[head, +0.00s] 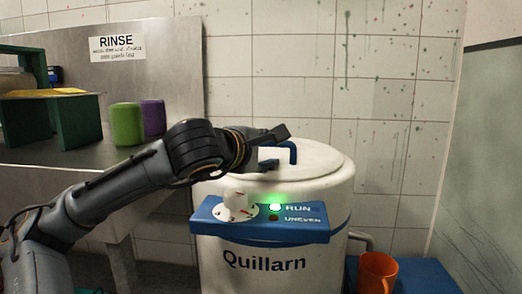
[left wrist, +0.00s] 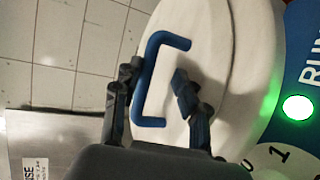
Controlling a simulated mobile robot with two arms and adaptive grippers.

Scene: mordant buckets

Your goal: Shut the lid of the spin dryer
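The spin dryer (head: 270,264) is a white drum with a blue front panel, marked "Quillarn". Its white lid (head: 318,160) lies across the top and looks down; I cannot tell whether a small gap is left. The lid also shows in the left wrist view (left wrist: 215,60). A blue bar handle (head: 293,152) stands on the lid. My left gripper (head: 276,147) is open at this handle. In the left wrist view its fingers (left wrist: 156,78) are apart, one on each side of the handle's bar (left wrist: 147,85). My right gripper is not in view.
The panel has a white dial (head: 225,212), a lit green RUN lamp (head: 275,207) and a dark red UNEVEN lamp. A metal sink unit (head: 165,60) stands left, with green (head: 126,124) and purple (head: 153,117) containers. An orange cup (head: 377,272) stands at lower right.

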